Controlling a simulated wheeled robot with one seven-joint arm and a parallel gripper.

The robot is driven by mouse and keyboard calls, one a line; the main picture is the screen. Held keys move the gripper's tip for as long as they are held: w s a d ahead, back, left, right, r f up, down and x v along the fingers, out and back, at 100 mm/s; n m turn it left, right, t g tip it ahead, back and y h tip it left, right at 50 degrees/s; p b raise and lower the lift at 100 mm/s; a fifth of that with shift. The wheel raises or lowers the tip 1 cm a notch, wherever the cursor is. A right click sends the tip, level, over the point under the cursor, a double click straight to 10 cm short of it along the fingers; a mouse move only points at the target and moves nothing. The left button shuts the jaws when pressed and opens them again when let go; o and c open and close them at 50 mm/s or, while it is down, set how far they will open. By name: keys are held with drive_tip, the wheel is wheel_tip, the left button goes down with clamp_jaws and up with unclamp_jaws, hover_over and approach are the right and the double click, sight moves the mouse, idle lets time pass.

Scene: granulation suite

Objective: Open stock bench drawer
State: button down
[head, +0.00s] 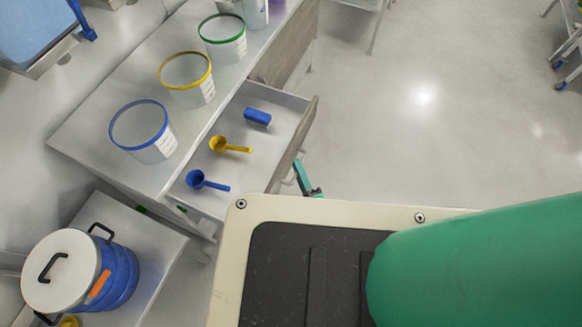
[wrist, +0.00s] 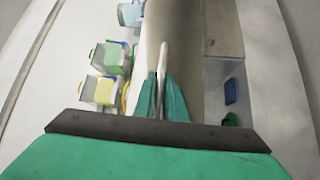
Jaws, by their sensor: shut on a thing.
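The stock bench (head: 85,125) stands at the left of the head view. Its drawer (head: 268,155) is pulled well out and its inside shows. In it lie a blue scoop (head: 196,180), a yellow scoop (head: 219,145) and a small blue block (head: 257,117). My gripper (head: 302,180) is at the outer side of the drawer front, mostly hidden by my own body. In the wrist view its teal fingers (wrist: 162,98) are shut on the pale bar handle (wrist: 163,62).
Tubs with a blue rim (head: 141,128), a yellow rim (head: 186,78) and a green rim (head: 223,38) stand on the bench top. A blue drum with a white lid (head: 62,270) stands on a lower surface at left. Open floor (head: 430,140) lies to the right.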

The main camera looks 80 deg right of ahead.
drive_tip(key=c, duration=2.1)
unclamp_jaws()
drive_tip(key=v, duration=1.1)
